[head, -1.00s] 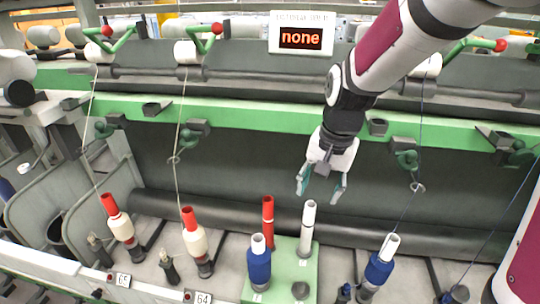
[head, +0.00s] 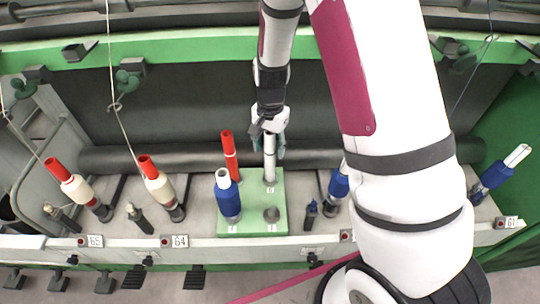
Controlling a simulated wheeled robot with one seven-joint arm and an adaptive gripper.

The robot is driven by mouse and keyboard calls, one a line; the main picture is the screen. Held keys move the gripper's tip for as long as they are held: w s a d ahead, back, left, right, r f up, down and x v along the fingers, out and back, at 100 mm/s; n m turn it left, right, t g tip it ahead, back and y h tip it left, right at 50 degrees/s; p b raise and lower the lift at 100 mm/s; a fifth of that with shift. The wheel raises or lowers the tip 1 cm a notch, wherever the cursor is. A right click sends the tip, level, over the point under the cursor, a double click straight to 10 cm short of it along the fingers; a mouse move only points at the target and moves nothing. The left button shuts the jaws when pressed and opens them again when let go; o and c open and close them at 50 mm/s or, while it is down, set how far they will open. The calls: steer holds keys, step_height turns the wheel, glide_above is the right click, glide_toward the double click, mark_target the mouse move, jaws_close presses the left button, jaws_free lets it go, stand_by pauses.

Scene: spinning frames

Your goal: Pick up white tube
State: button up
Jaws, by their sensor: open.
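The white tube (head: 270,160) stands upright on the back right of the green tray (head: 248,216). My gripper (head: 269,150) is over the tube's upper part, with its open fingers on either side of it. Whether the fingers touch the tube cannot be told. The red tube (head: 231,153) stands on the tray just left of it. A blue-wound bobbin (head: 228,196) stands at the tray's front left.
Bobbins with red tubes and cream yarn (head: 77,188) stand on spindles at left. Blue bobbins stand at right, one (head: 338,184) partly hidden by my arm. A dark roller (head: 200,157) runs behind. An empty peg (head: 271,214) is at the tray's front right.

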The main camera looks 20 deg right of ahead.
steer(key=shift+f, duration=1.15)
jaws_close()
